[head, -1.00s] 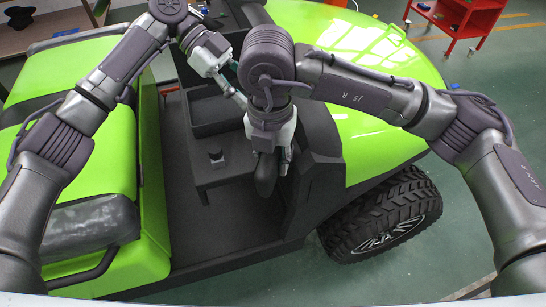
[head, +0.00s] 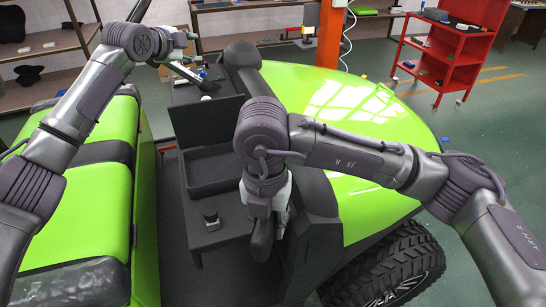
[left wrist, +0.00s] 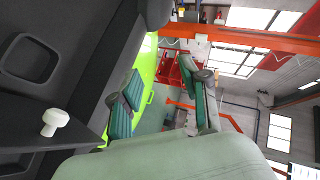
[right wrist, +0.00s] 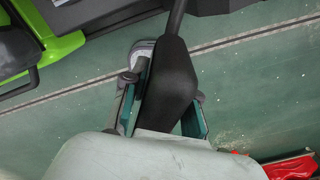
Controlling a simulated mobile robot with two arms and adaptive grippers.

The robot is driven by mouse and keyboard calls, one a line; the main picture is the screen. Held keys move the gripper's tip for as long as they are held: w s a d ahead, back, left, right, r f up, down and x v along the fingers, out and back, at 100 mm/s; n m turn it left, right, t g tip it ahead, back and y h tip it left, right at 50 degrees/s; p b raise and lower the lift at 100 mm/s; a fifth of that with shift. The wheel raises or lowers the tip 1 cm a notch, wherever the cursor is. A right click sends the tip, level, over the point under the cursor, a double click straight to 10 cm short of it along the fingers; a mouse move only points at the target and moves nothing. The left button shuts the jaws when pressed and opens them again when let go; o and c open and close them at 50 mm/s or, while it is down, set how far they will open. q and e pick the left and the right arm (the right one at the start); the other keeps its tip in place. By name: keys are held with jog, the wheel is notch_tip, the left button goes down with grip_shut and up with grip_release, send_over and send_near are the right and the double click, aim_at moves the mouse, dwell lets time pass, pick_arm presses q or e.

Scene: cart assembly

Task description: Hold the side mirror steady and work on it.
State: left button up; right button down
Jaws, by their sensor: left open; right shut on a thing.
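The side mirror (head: 262,240) is a dark, rounded piece at the cart's near front corner. It also shows in the right wrist view (right wrist: 170,85), with a thin dark stem running up from it. My right gripper (head: 268,212) is shut on the mirror, one finger on each side of it in the right wrist view (right wrist: 160,112). Its reflecting face cannot be made out. My left gripper (head: 197,78) is above the far part of the dashboard, well apart from the mirror. In the left wrist view its fingers (left wrist: 165,105) are spread with nothing between them.
The green cart's hood (head: 345,110) and front wheel (head: 390,270) lie right of the dark dashboard. Green seats (head: 95,150) are at the left. A white knob (left wrist: 55,122) stands on a dark surface. A red shelf cart (head: 455,50) and wooden shelves (head: 50,48) stand behind.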

pick_arm(q)
jog(key=d+r+m+t+h, duration=0.6)
jog(key=d+r+m, duration=0.6)
jog(key=m, duration=0.2)
jog(key=s+d+f+m+g+h, duration=0.1)
jog(key=s+d+m+g+h, duration=0.5)
jog(key=m, duration=0.4)
jog(key=s+d+f+m+g+h, duration=0.25)
jog(key=s+d+m+g, duration=0.25)
jog(key=d+m+g, duration=0.35)
jog(key=s+d+f+m+g+y, duration=0.3)
jog(key=s+f+m+g+y, duration=0.45)
jog(key=s+f+m, duration=0.45)
jog(key=s+a+f+m+g+y, duration=0.1)
jog(key=s+a+f+m+y, duration=0.1)
jog(key=f, duration=0.3)
jog(key=s+a+f+m+g+y, duration=0.1)
jog(key=s+a+f+y, duration=0.1)
jog(key=a+f+y, duration=0.1)
jog(key=s+a+f+m+y, duration=0.2)
jog(key=a+f+y, duration=0.1)
jog(key=f, duration=0.3)
jog(key=shift+s+a+f+m+g+y, duration=0.1)
jog(key=shift+f+m+g+y, duration=0.25)
jog(key=shift+g+y, duration=0.05)
jog(key=shift+r, duration=0.1)
grip_shut()
jog(key=shift+c, duration=0.2)
grip_release()
